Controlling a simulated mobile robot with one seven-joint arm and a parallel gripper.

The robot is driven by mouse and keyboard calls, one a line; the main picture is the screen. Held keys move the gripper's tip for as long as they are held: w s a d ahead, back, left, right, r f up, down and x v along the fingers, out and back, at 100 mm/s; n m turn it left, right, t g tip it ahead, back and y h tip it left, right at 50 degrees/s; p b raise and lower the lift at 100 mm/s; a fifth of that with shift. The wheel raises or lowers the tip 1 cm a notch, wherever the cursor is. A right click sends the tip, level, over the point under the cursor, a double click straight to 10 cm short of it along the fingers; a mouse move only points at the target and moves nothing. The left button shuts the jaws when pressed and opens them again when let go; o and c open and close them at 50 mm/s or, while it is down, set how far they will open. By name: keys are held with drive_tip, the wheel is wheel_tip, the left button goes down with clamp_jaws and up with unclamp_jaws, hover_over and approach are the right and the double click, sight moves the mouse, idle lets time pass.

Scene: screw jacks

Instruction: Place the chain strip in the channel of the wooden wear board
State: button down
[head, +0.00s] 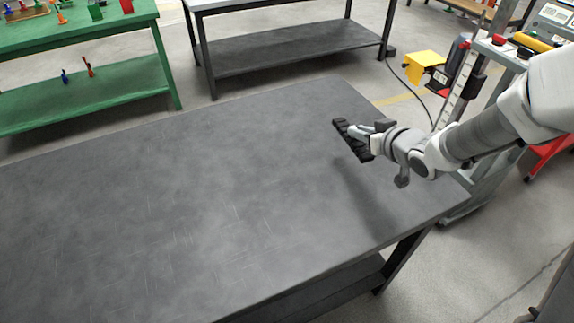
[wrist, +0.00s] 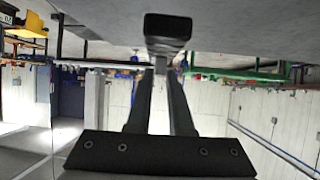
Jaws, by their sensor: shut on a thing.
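The chain strip (head: 343,131) is dark and made of links, and it shows near the right end of the table in the head view. My gripper (head: 362,134) is shut on it and holds it above the tabletop, apart from it as far as I can tell. In the wrist view the two fingers (wrist: 162,75) run up to the strip's dark end (wrist: 168,27), which hides their tips. The wooden wear board is not seen in either view.
The grey tabletop (head: 170,220) is bare, with free room left of my gripper. Its right edge lies close below my arm. A green bench (head: 90,45) and another dark table (head: 290,45) stand behind.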

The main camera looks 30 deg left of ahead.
drive_tip(key=a+b, duration=0.1)
drive_tip(key=a, duration=0.1)
drive_tip(key=n+b, duration=0.1)
drive_tip(key=b, duration=0.4)
hover_over(299, 177)
drive_tip(key=shift+g+y, duration=0.3)
wheel_tip(299, 177, down, 7)
drive_tip(key=shift+a+f+b, duration=0.1)
drive_tip(key=shift+f+b, duration=0.55)
drive_tip(key=shift+f, duration=1.35)
drive_tip(key=shift+f, duration=0.2)
drive_tip(key=c, duration=0.8)
unclamp_jaws()
